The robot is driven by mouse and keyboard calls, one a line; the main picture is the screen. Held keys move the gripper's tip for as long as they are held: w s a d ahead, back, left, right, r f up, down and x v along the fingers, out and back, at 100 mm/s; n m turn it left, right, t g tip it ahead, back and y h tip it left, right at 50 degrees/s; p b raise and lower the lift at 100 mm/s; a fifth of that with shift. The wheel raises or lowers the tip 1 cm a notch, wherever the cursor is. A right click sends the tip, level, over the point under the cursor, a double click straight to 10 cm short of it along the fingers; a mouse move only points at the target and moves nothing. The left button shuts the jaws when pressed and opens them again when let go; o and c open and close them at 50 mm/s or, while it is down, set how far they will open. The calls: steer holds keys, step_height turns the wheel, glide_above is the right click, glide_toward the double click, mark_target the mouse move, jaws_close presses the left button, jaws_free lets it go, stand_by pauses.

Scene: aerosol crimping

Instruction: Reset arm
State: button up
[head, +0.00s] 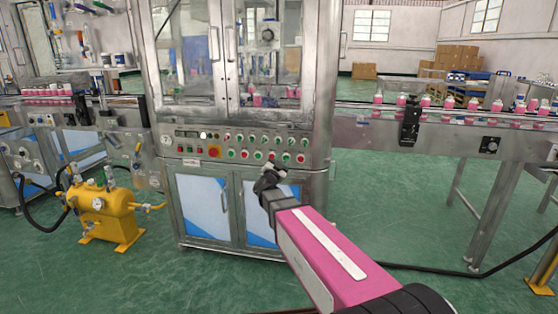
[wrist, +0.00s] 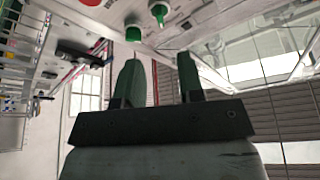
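My arm reaches from the lower right toward the front of the crimping machine (head: 240,116) in the head view. My gripper (head: 268,176) is just below the machine's button panel (head: 190,143), in front of the lower cabinet doors (head: 203,207). In the wrist view, my gripper's two green fingers (wrist: 160,75) stand apart with nothing between them. A green button (wrist: 133,33) and another green-tipped control (wrist: 159,11) are beyond the fingertips. The head view does not show the fingertips clearly.
A conveyor (head: 450,128) with several pink cans runs off to the right; another (head: 45,99) is at left. A yellow tank (head: 103,210) with hoses stands on the floor at left. A black cable (head: 430,269) lies at lower right. Green floor (head: 385,220) is open at right.

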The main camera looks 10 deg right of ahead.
steer(key=s+a+f+n+g+y, duration=0.1)
steer(key=s+f+n+g+y, duration=0.3)
steer(key=f+n+y, duration=0.3)
steer(key=s+a+f+n+g+y, duration=0.2)
steer(key=s+f+n+g+y, duration=0.25)
steer(key=f, duration=0.55)
steer(key=s+d+f+g, duration=0.2)
steer(key=s+f+g, duration=0.1)
steer(key=s, duration=0.3)
steer(key=s+d+f+g, duration=0.2)
steer(key=s+d+g, duration=0.1)
steer(key=s, duration=0.4)
steer(key=s+d+f+n+g, duration=0.1)
steer(key=s+d+f+g, duration=0.2)
steer(key=s, duration=0.3)
steer(key=shift+s+d+f+g+h, duration=0.25)
steer(key=shift+s+f+g+h, duration=0.1)
steer(key=shift+g, duration=0.3)
